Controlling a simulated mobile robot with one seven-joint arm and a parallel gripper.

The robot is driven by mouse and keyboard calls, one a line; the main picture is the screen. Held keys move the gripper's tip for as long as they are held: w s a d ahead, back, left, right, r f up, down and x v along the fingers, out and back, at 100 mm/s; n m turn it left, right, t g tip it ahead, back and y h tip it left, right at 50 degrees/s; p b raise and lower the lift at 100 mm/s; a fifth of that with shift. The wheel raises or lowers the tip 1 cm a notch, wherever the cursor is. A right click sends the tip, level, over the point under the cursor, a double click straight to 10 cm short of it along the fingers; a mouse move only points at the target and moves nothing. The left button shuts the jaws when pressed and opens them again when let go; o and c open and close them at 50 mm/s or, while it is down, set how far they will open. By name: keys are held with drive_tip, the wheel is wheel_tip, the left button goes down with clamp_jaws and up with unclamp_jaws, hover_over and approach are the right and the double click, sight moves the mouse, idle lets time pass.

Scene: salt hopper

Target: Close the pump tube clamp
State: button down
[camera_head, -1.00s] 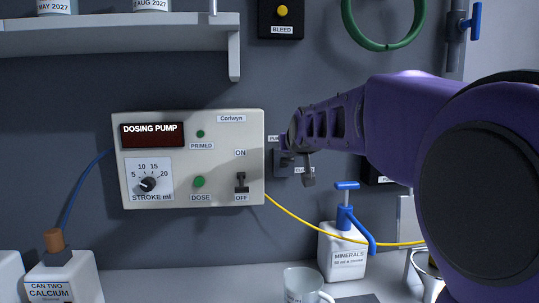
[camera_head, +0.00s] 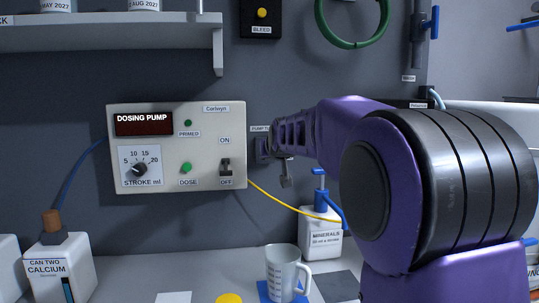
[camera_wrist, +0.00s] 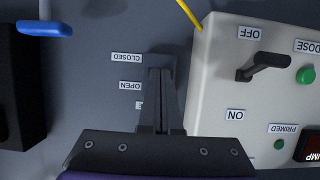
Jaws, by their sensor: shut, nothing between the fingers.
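The pump tube clamp is a small dark plate (camera_head: 262,150) on the wall, just right of the dosing pump box, under a partly hidden label. In the wrist view a grey part of it (camera_wrist: 161,62) shows at my fingertips, beside the CLOSED label (camera_wrist: 126,57) and the OPEN label (camera_wrist: 130,86). My gripper (camera_wrist: 160,74) is shut and empty, its fingers reaching in front of the clamp. They hide most of it, so I cannot tell its lever position or whether they touch it. In the head view my gripper (camera_head: 272,148) is at the clamp's right side.
The dosing pump box (camera_head: 180,148) is close by on the left, its ON/OFF switch (camera_wrist: 265,65) near my fingers. A yellow tube (camera_head: 280,204) runs below. A minerals bottle (camera_head: 320,240) and measuring jug (camera_head: 283,272) stand on the bench below.

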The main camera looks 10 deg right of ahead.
drive_tip(key=shift+w+f, duration=0.1)
drive_tip(key=shift+f, duration=0.25)
drive_tip(key=shift+r+p, duration=0.45)
drive_tip(key=shift+r, duration=0.35)
